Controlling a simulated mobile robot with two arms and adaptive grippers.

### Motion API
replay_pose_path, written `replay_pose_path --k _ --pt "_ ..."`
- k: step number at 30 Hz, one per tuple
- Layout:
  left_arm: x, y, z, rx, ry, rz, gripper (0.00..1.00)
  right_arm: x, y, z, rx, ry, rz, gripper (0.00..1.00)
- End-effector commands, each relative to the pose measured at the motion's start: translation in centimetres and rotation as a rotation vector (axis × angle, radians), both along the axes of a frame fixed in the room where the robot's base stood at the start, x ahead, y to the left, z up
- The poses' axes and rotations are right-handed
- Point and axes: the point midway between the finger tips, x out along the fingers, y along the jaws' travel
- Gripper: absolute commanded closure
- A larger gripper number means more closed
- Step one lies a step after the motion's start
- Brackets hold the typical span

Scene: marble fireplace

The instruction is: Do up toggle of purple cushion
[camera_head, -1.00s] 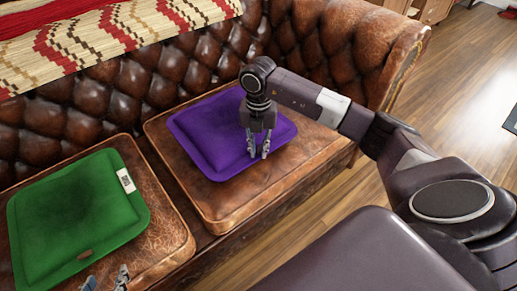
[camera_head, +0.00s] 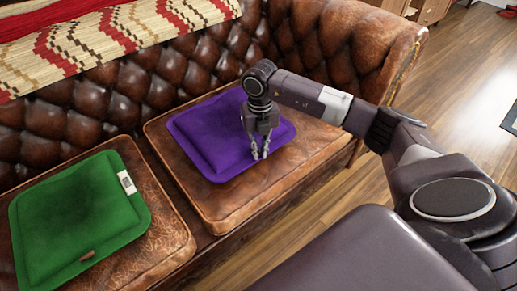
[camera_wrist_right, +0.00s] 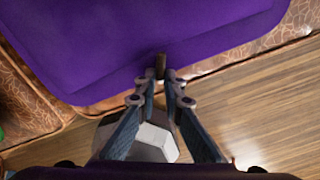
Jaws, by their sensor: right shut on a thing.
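The purple cushion (camera_head: 205,135) lies on the right seat of the brown leather sofa; it also fills much of the right wrist view (camera_wrist_right: 150,35). My right gripper (camera_head: 260,154) points down at the cushion's front edge. In the right wrist view its fingertips (camera_wrist_right: 160,75) are shut on a small brown toggle (camera_wrist_right: 160,62) at that edge. The toggle is hidden by the fingers in the head view, and I cannot tell whether it is done up. My left gripper is not in view.
A green cushion (camera_head: 75,215) with a white label (camera_head: 126,182) and a brown toggle (camera_head: 87,255) lies on the left seat. The tufted sofa back (camera_head: 170,75) stands behind, with a patterned throw (camera_head: 120,35) over it. Open wooden floor (camera_head: 460,110) lies to the right.

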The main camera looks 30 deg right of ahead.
Motion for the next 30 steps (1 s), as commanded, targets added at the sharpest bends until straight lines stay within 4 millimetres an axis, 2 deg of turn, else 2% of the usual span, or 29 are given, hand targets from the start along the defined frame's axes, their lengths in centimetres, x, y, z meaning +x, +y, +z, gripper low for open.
replay_pose_path --k 6,12,21,30 --pt "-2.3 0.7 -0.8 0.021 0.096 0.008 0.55 0.0 -0.3 0.2 0.000 -0.002 0.185 1.00" --pt "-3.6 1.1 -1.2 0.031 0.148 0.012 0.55 0.0 -0.6 0.1 0.000 -0.002 0.323 1.00" --pt "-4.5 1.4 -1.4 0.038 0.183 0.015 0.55 0.0 -0.7 0.1 0.001 -0.002 0.446 1.00" --pt "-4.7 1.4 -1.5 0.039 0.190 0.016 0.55 0.0 -0.7 0.1 0.001 -0.003 0.476 1.00"
